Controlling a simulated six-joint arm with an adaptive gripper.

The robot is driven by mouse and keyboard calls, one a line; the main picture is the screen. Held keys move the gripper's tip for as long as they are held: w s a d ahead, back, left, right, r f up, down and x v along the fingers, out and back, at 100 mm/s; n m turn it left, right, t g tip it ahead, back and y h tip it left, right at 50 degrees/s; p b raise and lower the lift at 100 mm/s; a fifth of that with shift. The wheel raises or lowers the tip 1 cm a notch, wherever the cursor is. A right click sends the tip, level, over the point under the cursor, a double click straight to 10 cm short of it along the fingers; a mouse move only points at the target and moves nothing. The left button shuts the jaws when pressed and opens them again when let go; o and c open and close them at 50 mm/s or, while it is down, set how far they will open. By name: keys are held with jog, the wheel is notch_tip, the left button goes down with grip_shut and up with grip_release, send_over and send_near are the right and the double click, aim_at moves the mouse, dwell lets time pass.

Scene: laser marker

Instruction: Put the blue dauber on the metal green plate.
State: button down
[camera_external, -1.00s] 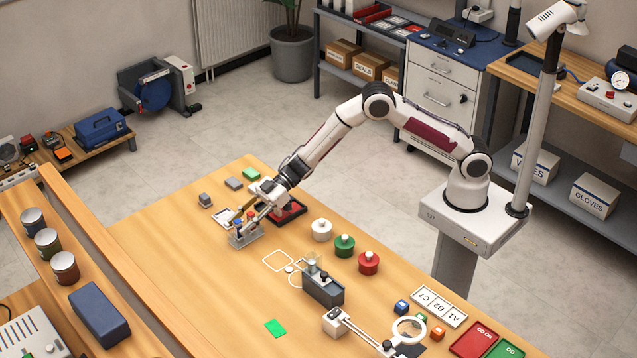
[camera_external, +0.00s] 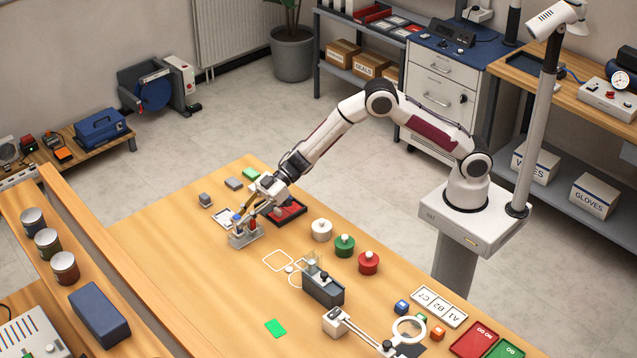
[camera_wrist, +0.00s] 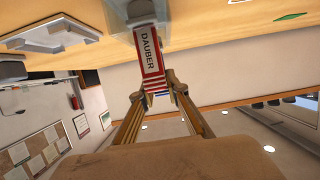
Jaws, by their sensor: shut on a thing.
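My gripper (camera_external: 246,212) is at the small grey stand (camera_external: 245,238) on the left part of the bench. Red, white and blue bands show near the fingertips. In the external view, a blue piece (camera_external: 237,217) and a red piece (camera_external: 252,225) show at the stand, partly hidden by my gripper. I cannot tell whether the held dauber is clear of the stand. The green plate (camera_external: 275,328) lies flat and bare near the front of the bench; it also shows in the wrist view (camera_wrist: 291,16).
A red ink pad (camera_external: 290,212) lies right of the stand. White, green and red round containers (camera_external: 344,246) stand further right. A grey device with a clear top (camera_external: 323,287) and a magnifier (camera_external: 408,330) stand nearby. Bench left of the green plate is clear.

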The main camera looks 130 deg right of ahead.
jog(key=shift+r, duration=0.65)
jog(key=shift+a+r, duration=0.2)
jog(key=shift+r, duration=0.05)
jog(key=a, duration=1.7)
jog(key=shift+a, duration=0.3)
jog(key=shift+f, duration=0.1)
jog(key=shift+w+a+f, duration=0.15)
jog(key=shift+a+f, duration=0.35)
jog(key=shift+f, duration=0.25)
jog(key=w+a+r+n+g+y, duration=0.2)
jog(key=w+a+r+n+y, duration=0.2)
jog(key=w+a, duration=0.3)
jog(key=w+a+r+n+g+y, duration=0.2)
jog(key=w+a+r+n+y, duration=0.2)
jog(key=w+a+n+y, duration=0.1)
jog(key=shift+w+a+y, duration=0.5)
jog(key=shift+w+a, duration=0.7)
jog(key=shift+w, duration=0.05)
